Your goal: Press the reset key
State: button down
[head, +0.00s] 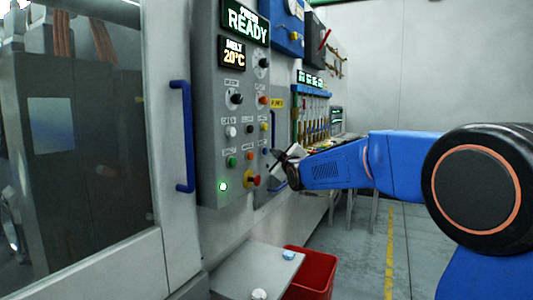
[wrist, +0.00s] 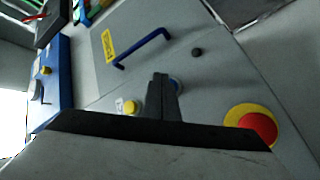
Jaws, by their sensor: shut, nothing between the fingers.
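The grey control panel (head: 209,150) carries several small buttons and knobs; their labels are too small to read, so I cannot tell from them which is the reset key. My gripper (head: 279,156) is shut and empty, close to the lower right side of the panel. In the wrist view my shut fingers (wrist: 162,79) point at the panel. A blue button (wrist: 176,84) shows just beside the fingertips, partly hidden by them. Whether the fingertips touch it I cannot tell.
A red emergency stop (wrist: 259,128) on a yellow base is right of the fingers in the wrist view; a yellow button (wrist: 129,107) is left. A blue handle (wrist: 143,47) lies beyond. The display (head: 246,22) reads READY. A red bin (head: 309,274) stands below.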

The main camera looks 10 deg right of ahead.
jog(key=shift+d, duration=0.1)
jog(key=shift+s+d, duration=0.75)
jog(key=shift+d, duration=0.2)
jog(key=shift+s+d, duration=0.7)
jog(key=shift+d, duration=0.25)
jog(key=s+d+f+m+g+h, duration=0.1)
jog(key=s+d+f+m+g, duration=0.1)
jog(key=s+f, duration=0.8)
jog(key=s+d+f+m+g, duration=0.2)
jog(key=s+f+m+g, duration=0.3)
jog(key=s, duration=2.1)
jog(key=s+d+f+m+g+h, duration=0.1)
jog(key=s+f+m+g, duration=0.3)
jog(key=s+f, duration=1.1)
jog(key=s+d+g, duration=0.1)
jog(key=s+g, duration=0.1)
jog(key=s, duration=0.1)
jog(key=shift+s+f+g+h, duration=0.2)
jog(key=shift+f+g+h, duration=0.1)
jog(key=shift+f+g, duration=0.1)
